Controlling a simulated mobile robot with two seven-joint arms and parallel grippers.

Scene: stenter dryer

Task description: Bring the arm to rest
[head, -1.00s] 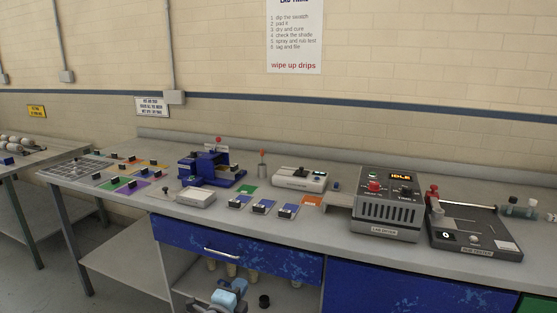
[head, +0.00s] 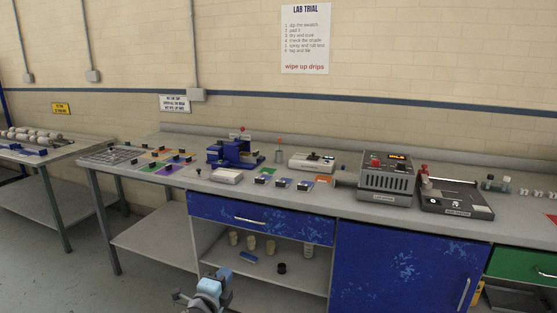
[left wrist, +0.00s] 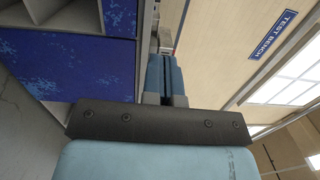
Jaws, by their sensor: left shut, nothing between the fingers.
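My left gripper (head: 203,296) shows at the bottom edge of the head view, with pale blue and grey arm parts, low in front of the bench's open shelf. In the left wrist view its two blue-grey fingers (left wrist: 167,78) lie together, shut with nothing between them. It touches nothing that I can see. My right gripper is in neither view.
The grey bench (head: 330,205) carries a blue padder (head: 236,153), colored swatches, the lab dryer (head: 386,178) and the rub tester (head: 455,195). Below are a blue drawer (head: 262,218), a shelf with several jars and a blue cabinet door (head: 400,262). Open floor lies at left.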

